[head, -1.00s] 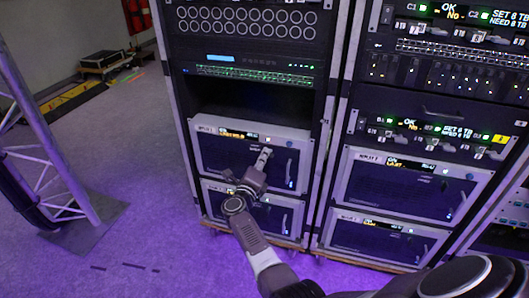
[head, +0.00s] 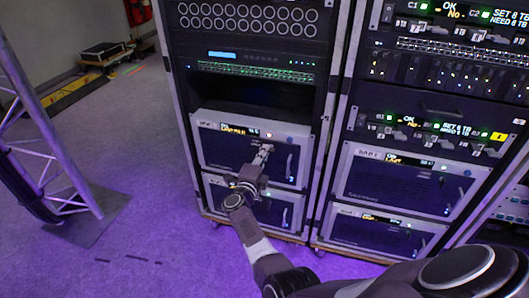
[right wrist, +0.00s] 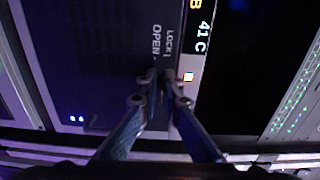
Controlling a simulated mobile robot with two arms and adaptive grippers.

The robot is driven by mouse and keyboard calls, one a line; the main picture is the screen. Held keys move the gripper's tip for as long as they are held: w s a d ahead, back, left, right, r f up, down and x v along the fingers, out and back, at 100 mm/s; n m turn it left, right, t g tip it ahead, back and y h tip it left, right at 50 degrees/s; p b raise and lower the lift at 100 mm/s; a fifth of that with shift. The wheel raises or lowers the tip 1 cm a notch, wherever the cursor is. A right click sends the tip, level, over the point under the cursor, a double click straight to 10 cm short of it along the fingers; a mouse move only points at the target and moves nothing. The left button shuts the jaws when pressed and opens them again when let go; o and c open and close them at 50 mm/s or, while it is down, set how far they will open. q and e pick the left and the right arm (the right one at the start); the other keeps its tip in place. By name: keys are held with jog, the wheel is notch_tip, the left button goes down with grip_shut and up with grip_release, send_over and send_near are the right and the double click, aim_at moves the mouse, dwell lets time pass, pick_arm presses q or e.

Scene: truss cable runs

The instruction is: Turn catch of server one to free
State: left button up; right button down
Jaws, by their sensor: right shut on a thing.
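The upper silver-framed server (head: 210,150) sits low in the left rack, with a dark front and a small lit display. I cannot read its name clearly. My right gripper (head: 264,153) reaches its front, right of the middle. In the right wrist view, the right gripper (right wrist: 160,80) has its fingertips together on a small dark catch (right wrist: 160,74), beside the printed words LOCK and OPEN. The fingertips hide most of the catch, so its exact angle cannot be told. My left gripper is not in view.
A similar server (head: 215,184) sits directly below, partly behind my arm. The right rack (head: 345,130) holds two more such servers and drive units. A truss tower (head: 60,160) stands at the left.

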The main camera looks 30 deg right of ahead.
jog(key=c, duration=2.1)
grip_release()
